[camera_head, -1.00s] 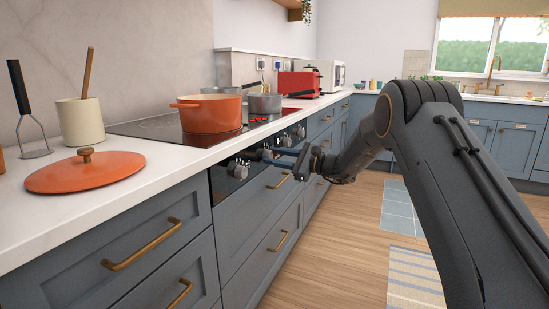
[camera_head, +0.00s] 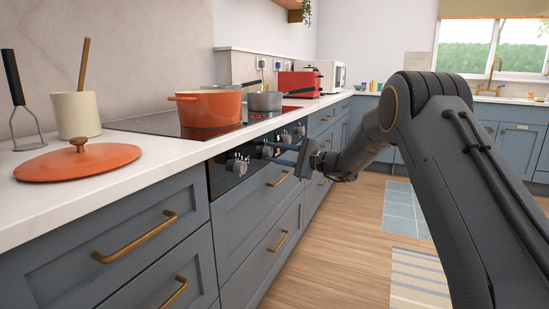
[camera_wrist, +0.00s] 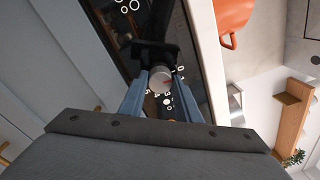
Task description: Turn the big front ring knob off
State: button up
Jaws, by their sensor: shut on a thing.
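The front panel below the hob is black with a row of silver knobs; one near knob (camera_head: 237,166) stands clear to the left of my gripper. My gripper (camera_head: 270,151) reaches to the panel from the right, with its blue fingers level. In the wrist view, my gripper (camera_wrist: 161,76) is shut on a pale round hob knob (camera_wrist: 160,82), one finger on each side. White ring symbols (camera_wrist: 125,8) show on the panel. I cannot read which ring the held knob belongs to.
An orange pot (camera_head: 208,108) and a grey pan (camera_head: 265,101) stand on the black hob (camera_head: 150,124). An orange lid (camera_head: 60,164) lies on the white counter. Drawers with brass handles (camera_head: 136,237) are below. The wooden floor is open on the right.

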jog(key=shift+n+b, duration=0.3)
jog(key=shift+n, duration=0.3)
jog(key=o, duration=1.1)
jog(key=shift+c, duration=0.2)
jog(key=shift+d, duration=0.1)
jog(key=p+v, duration=0.1)
jog(key=v, duration=0.6)
jog(key=shift+s+d, duration=0.2)
jog(key=shift+d, duration=0.05)
